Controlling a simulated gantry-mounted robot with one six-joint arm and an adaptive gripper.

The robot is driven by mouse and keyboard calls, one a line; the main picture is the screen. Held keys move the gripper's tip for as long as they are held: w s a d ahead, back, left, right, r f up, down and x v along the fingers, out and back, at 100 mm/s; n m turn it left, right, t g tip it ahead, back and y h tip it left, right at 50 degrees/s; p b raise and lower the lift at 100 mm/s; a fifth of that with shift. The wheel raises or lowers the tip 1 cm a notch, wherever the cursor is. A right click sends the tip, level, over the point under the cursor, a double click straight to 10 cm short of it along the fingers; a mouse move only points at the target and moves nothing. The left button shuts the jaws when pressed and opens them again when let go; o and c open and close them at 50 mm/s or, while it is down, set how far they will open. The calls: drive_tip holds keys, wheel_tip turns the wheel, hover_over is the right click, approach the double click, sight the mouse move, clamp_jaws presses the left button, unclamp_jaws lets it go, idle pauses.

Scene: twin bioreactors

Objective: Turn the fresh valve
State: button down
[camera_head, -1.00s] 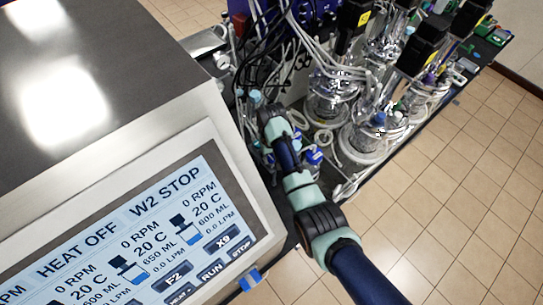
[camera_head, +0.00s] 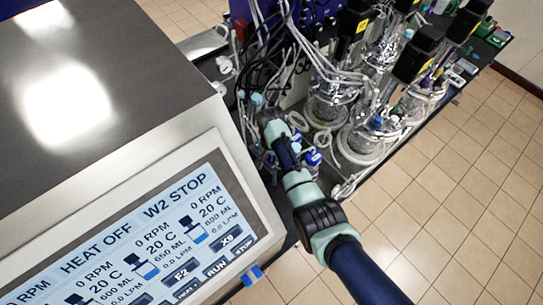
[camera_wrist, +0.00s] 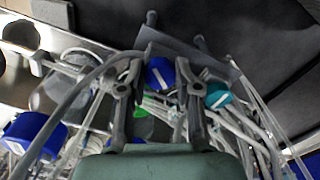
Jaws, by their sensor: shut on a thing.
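In the wrist view, a blue round valve knob (camera_wrist: 160,73) with a white line across its top sits between the two fingers of my gripper (camera_wrist: 158,72), which is shut on it. The white line runs at a slant. A teal knob (camera_wrist: 217,95) with a similar white line stands just right of the right finger. No label shows which knob is the fresh valve. In the head view, my arm reaches down beside the control cabinet; the fingertips and the held knob are hidden there.
A control cabinet with a lit screen (camera_head: 150,240) stands close to my arm's left. Glass vessels (camera_head: 362,140) with tubing stand to its right. In the wrist view, pale tubes crowd below the knobs and a grey bracket (camera_wrist: 185,50) lies behind. A large blue cap (camera_wrist: 35,135) is at left.

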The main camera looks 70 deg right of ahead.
sight(271, 159)
drive_tip(key=m, duration=0.5)
drive_tip(key=shift+w+r+p, duration=0.1)
drive_tip(key=shift+w+p, duration=0.05)
drive_tip(key=shift+p, duration=0.25)
drive_tip(key=shift+d+m, duration=0.15)
drive_tip(key=shift+m, duration=2.25)
drive_tip(key=c, duration=0.8)
unclamp_jaws()
wheel_tip(271, 159, up, 12)
